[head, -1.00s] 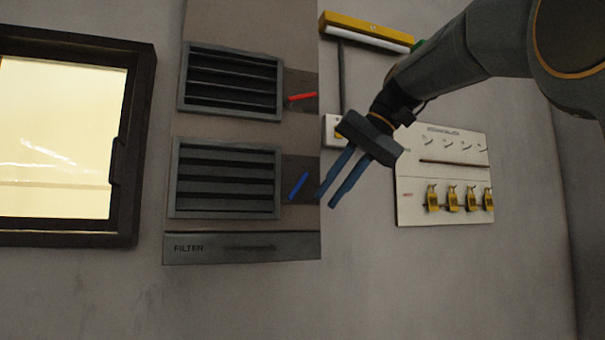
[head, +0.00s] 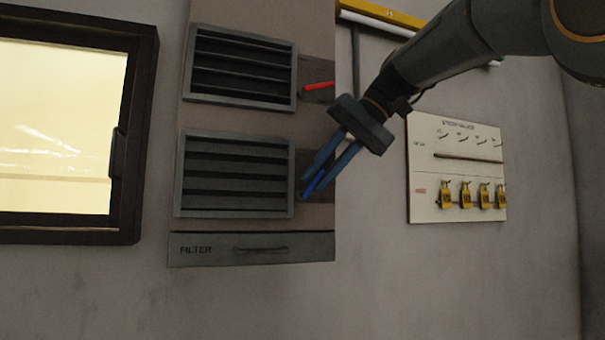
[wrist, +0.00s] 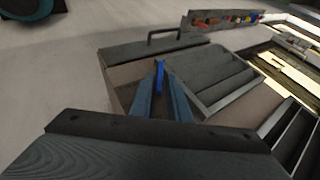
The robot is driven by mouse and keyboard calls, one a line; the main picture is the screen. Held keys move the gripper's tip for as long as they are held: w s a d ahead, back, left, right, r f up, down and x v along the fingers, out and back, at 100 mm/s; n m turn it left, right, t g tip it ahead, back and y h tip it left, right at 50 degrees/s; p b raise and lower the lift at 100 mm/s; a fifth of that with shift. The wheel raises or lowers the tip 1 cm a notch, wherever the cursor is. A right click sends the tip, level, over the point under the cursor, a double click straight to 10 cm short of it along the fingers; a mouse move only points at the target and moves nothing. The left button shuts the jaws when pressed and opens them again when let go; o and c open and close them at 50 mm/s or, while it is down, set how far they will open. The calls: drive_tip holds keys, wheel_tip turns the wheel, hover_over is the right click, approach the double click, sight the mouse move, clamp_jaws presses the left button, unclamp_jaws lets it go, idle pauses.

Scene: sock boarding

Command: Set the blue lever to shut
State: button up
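The blue lever (head: 313,183) is on the dark plate at the right of the lower louvred vent (head: 234,175). It slants, with its upper end to the right. My gripper (head: 311,187) is at the lever, one blue finger on each side of it. In the wrist view, the blue lever (wrist: 159,76) stands between the two fingertips (wrist: 160,84). The fingers look apart; I cannot tell whether either touches the lever. The fingers hide part of the lever and its plate. The lower vent's slats show narrow dark gaps.
A red lever (head: 318,86) sits beside the upper vent (head: 242,66), above my gripper. A filter drawer (head: 210,250) with a bar handle is below. A white board (head: 455,175) with yellow padlocks hangs to the right. A lit window (head: 60,125) is at the left.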

drive_tip(key=shift+a+f, duration=0.3)
clamp_jaws()
drive_tip(key=shift+s+a+r+h+p, duration=0.1)
drive_tip(key=shift+a+r+h+p, duration=0.25)
drive_tip(key=shift+h+p, duration=0.4)
drive_tip(key=shift+a+n+t+h+p, duration=0.15)
drive_tip(key=shift+n+t+h+p, duration=0.2)
drive_tip(key=shift+h, duration=0.2)
